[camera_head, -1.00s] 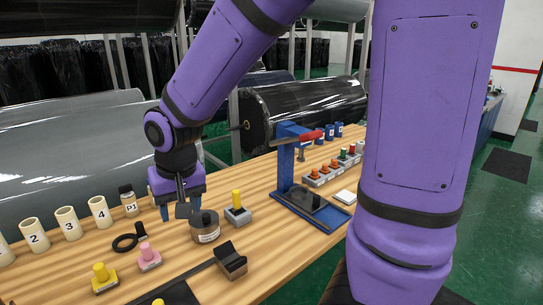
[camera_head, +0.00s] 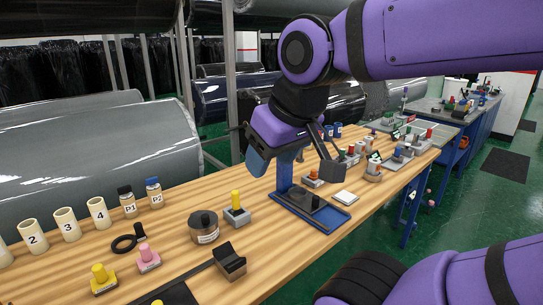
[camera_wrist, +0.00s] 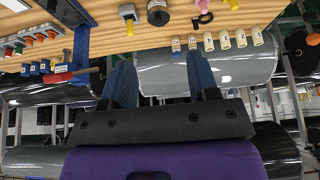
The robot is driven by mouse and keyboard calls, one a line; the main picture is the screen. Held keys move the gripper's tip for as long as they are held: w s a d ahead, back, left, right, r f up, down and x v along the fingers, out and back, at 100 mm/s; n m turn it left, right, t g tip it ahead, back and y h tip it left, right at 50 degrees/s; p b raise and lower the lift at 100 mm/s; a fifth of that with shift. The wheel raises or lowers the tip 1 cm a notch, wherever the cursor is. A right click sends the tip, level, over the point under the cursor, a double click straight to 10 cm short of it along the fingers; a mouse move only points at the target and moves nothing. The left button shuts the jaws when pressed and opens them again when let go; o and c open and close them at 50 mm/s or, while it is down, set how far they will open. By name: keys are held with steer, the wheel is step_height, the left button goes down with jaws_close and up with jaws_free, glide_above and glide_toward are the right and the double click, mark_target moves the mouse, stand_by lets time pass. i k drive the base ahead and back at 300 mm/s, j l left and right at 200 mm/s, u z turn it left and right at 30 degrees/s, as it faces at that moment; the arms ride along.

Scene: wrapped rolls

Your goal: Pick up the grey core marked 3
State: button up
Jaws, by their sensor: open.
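A cream core marked 3 (camera_head: 67,225) stands upright on the wooden bench at the left, between cream cores marked 2 (camera_head: 33,237) and 4 (camera_head: 100,213). It looks cream, not grey; I cannot make out a grey core marked 3. The same core shows small in the wrist view (camera_wrist: 225,40). My gripper (camera_head: 278,165) is above the bench near the blue press, well to the right of the cream cores. Its two blue fingers stand apart with nothing between them in the wrist view (camera_wrist: 160,80). One finger is partly hidden in the head view.
The blue press (camera_head: 285,178) stands close beside my gripper. Bottles P1 (camera_head: 128,203) and P2 (camera_head: 154,194), a dark round tin (camera_head: 204,229) and a yellow-knobbed block (camera_head: 237,212) stand left of it. Large rolls line the back.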

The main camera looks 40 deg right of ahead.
mark_target(374, 165)
steer(key=z, duration=1.85)
steer(key=i+l+u, duration=0.1)
steer(key=i+l, duration=0.15)
steer(key=i+l+u, duration=0.1)
steer(key=i+l, duration=0.2)
steer(key=i+l+u, duration=0.1)
steer(key=i+l, duration=0.15)
steer(key=l, duration=0.15)
steer(key=i+l, duration=0.2)
steer(key=l, duration=0.15)
steer(key=i+l+u, duration=0.25)
steer(key=i+l, duration=0.2)
steer(key=l, duration=0.3)
steer(key=i+l+u, duration=0.1)
steer(key=l, duration=0.3)
steer(key=i, duration=0.1)
